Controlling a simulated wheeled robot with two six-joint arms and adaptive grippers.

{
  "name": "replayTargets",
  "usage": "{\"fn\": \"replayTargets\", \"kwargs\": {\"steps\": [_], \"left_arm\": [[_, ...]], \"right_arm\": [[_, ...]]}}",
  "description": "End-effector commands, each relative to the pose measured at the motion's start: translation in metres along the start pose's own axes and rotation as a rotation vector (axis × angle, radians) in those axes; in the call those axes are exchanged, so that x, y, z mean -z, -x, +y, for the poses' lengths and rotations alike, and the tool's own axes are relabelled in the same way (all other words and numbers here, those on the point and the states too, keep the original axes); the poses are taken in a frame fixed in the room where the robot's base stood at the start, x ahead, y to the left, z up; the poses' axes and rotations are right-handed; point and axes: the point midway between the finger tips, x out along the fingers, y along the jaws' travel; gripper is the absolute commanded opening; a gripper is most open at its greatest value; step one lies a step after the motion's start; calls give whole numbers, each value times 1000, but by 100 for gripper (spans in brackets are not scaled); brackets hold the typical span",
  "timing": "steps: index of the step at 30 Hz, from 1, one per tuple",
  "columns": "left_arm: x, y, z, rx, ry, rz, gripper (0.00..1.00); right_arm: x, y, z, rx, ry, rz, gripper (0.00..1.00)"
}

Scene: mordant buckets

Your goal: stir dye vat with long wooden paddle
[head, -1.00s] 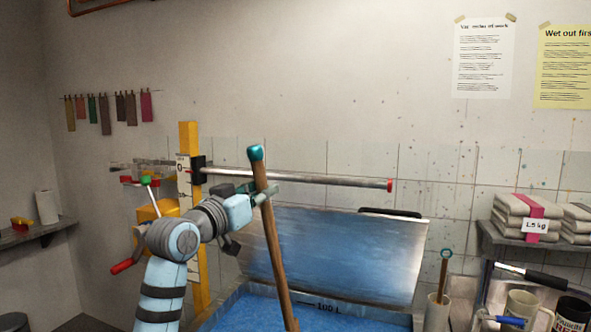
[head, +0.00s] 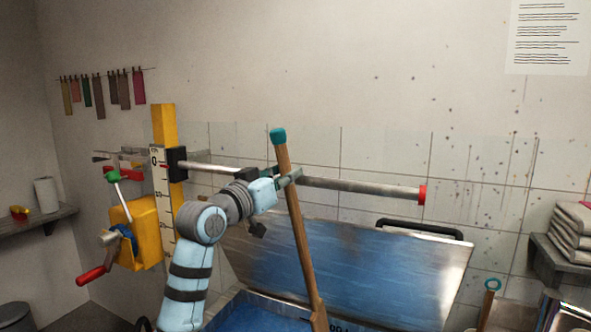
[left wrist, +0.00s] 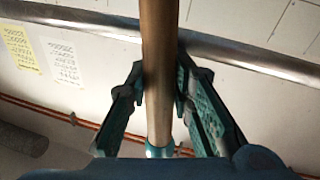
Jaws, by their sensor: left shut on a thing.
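The long wooden paddle (head: 297,225) has a teal cap at its top and stands slightly tilted, its lower end going down toward the vat. My left gripper (head: 284,183) is shut on the upper part of its shaft; the left wrist view shows the shaft (left wrist: 159,70) between the two fingers (left wrist: 163,100). The dye vat (head: 250,302) is at the bottom, with blue liquid (head: 245,318) inside and its metal lid (head: 350,265) tilted open behind. My right gripper is not in view.
A metal bar (head: 360,190) with a red end runs across behind the paddle from a yellow post (head: 163,125). A yellow winch (head: 143,235) with a red-handled crank stands at left. Shelves with folded cloth (head: 570,235) are at right.

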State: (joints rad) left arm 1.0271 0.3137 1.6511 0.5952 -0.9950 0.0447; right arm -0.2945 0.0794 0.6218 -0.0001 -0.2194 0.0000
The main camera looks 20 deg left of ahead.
Motion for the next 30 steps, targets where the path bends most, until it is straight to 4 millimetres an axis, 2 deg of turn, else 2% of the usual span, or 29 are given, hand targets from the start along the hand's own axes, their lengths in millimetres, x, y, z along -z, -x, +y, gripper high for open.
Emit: {"fn": "replayTargets", "kwargs": {"steps": [4,8,19,30], "left_arm": [[1,0,0,-1,-1,8,0],[-8,4,-4,0,-1,7,0],[-50,22,-25,0,-1,6,0],[-99,20,-23,-3,1,6,0]], "right_arm": [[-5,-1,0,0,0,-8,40],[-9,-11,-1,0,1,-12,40],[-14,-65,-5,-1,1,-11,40],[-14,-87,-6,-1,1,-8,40]]}}
